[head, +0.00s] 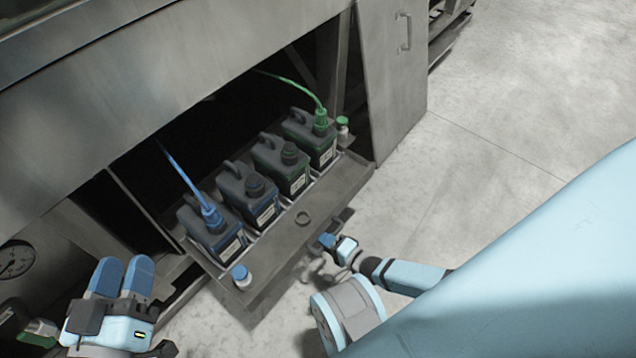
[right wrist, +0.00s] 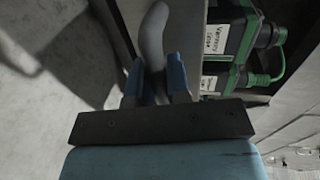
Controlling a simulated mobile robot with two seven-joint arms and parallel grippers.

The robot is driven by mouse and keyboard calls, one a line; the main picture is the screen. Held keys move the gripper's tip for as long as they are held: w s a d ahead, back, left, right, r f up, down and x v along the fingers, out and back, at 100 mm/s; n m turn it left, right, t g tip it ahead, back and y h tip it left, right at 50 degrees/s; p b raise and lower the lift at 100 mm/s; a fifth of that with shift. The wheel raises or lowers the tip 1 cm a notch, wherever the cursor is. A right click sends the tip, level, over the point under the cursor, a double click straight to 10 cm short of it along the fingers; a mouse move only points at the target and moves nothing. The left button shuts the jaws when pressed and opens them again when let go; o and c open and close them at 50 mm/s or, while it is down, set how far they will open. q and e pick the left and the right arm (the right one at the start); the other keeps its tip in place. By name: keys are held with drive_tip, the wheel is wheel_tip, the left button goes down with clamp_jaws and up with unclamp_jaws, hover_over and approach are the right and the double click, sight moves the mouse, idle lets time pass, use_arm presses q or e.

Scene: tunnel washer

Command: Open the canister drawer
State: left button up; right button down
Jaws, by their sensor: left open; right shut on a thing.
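The canister drawer (head: 310,215) is pulled out from under the grey machine, with a row of dark canisters (head: 245,188) standing in it. My right gripper (head: 328,241) is at the drawer's front edge. In the right wrist view its blue fingers (right wrist: 156,80) are shut on a grey curved bar, the drawer handle (right wrist: 152,35). In the head view the handle is mostly hidden by the gripper. My left gripper (head: 122,276) is open and empty at the lower left, apart from the drawer.
A blue hose (head: 180,172) and a green hose (head: 305,90) run into the end canisters. Small bottles with a blue cap (head: 241,276) and a green cap (head: 342,126) stand at the drawer's ends. The floor (head: 510,120) at right is clear.

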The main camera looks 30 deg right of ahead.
drive_tip(key=shift+v, duration=0.85)
drive_tip(key=shift+f, duration=0.2)
drive_tip(key=c, duration=1.1)
unclamp_jaws()
